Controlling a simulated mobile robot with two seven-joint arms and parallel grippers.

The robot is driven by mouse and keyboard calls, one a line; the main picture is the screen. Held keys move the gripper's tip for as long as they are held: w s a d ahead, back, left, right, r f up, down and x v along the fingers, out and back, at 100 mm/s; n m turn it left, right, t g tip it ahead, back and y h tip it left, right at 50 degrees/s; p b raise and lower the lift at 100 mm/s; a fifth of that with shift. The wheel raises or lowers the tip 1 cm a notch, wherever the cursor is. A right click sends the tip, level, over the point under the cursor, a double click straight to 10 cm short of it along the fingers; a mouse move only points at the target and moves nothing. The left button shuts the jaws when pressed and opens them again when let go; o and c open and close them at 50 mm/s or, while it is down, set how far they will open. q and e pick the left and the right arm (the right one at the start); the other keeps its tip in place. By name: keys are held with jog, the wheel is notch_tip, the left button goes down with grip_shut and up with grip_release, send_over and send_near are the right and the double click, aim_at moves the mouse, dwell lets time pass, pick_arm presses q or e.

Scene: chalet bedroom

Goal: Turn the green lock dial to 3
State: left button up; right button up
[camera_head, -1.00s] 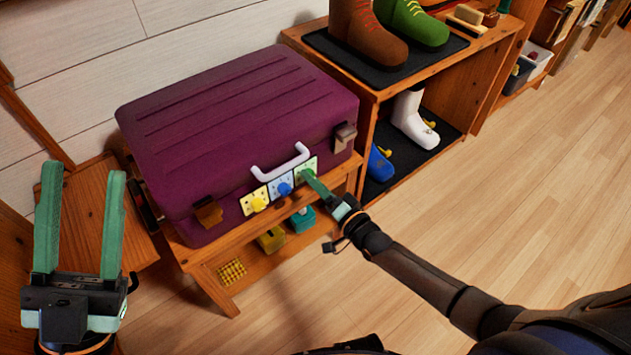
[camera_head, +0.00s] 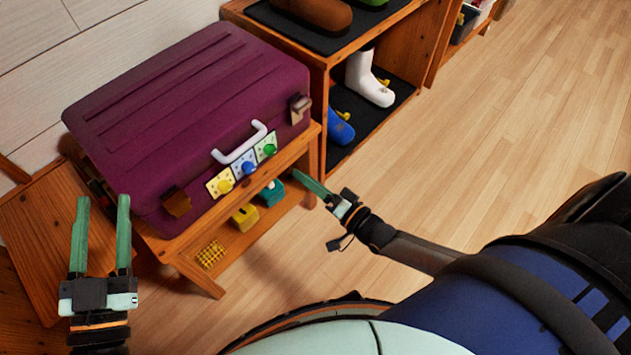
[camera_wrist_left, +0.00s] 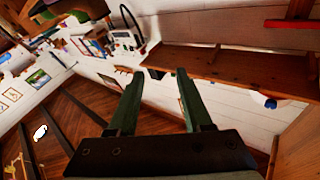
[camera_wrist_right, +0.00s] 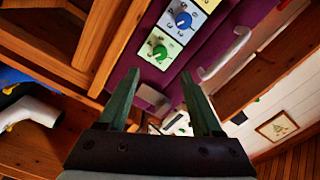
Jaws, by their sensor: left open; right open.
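The purple suitcase (camera_head: 190,110) lies on a low wooden stand. Its front bears a yellow dial (camera_head: 224,186), a blue dial (camera_head: 249,168) and the green dial (camera_head: 270,149), the rightmost in the head view. In the right wrist view the green dial (camera_wrist_right: 160,52) sits on a pale numbered plate, with the blue dial (camera_wrist_right: 183,20) above it. I cannot tell which number the green dial points at. My right gripper (camera_head: 298,175) is open and empty, apart from the green dial, to its lower right. My left gripper (camera_head: 103,199) is open and empty, left of the suitcase front.
A white handle (camera_head: 240,143) and metal latches (camera_head: 299,108) stick out from the suitcase front. The stand's lower shelf holds a yellow block (camera_head: 245,217) and a teal block (camera_head: 272,192). A shoe shelf (camera_head: 325,58) stands at right. The floor at right is clear.

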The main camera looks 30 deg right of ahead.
pick_arm(q)
jog(key=shift+w+a+f+n+g+y, duration=0.1)
jog(key=shift+f+n+g+y, duration=0.1)
jog(key=shift+f, duration=0.45)
jog(key=shift+w+f+n+g+y, duration=0.1)
jog(key=shift+f+g+y, duration=0.1)
jog(key=shift+f, duration=0.4)
pick_arm(e)
jog(key=shift+v, duration=1.1)
